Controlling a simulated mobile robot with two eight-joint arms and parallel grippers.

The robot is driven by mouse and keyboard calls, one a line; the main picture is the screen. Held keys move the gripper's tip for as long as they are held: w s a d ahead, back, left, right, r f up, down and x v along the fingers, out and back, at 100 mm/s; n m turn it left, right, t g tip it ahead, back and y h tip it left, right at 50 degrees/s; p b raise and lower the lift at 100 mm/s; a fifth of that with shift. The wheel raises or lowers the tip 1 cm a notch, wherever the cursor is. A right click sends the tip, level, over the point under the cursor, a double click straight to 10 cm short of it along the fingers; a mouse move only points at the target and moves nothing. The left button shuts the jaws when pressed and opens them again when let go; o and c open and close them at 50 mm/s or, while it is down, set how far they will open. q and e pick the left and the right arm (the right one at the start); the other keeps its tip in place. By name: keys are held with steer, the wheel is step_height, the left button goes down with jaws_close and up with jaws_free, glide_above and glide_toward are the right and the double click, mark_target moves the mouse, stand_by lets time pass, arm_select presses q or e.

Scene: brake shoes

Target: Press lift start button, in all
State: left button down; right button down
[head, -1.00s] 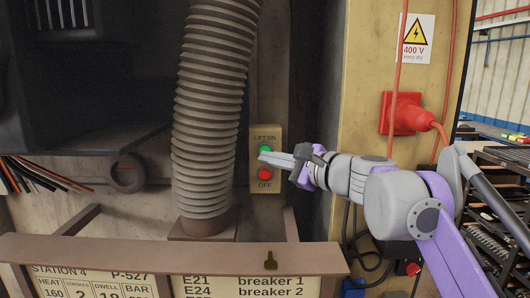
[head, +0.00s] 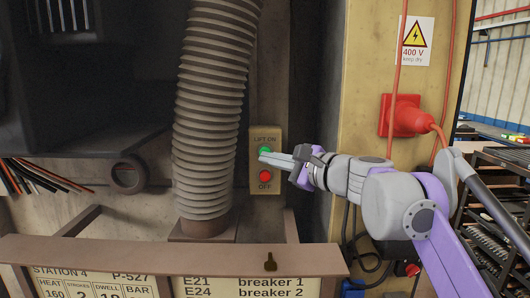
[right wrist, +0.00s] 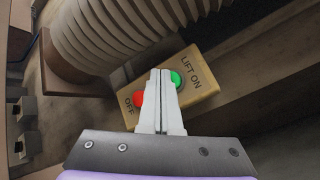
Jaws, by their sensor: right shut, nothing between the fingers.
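In the right wrist view the fingertips (right wrist: 160,72) lie between the green button (right wrist: 177,79) and the red button (right wrist: 139,101), overlapping both edges. I cannot tell whether the tips touch the box. My left gripper is not in view.
A thick ribbed hose (head: 215,110) hangs just left of the box. A yellow post (head: 375,90) with a red plug (head: 405,116) and an orange cable stands to the right. A brown ledge with label cards (head: 130,250) runs along the front.

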steer(key=shift+w, duration=0.2)
steer(key=shift+s, duration=0.15)
steer(key=shift+w, duration=0.55)
stand_by(0.4)
steer(key=shift+s, duration=0.95)
steer(key=shift+s, duration=0.1)
steer(key=shift+s, duration=2.4)
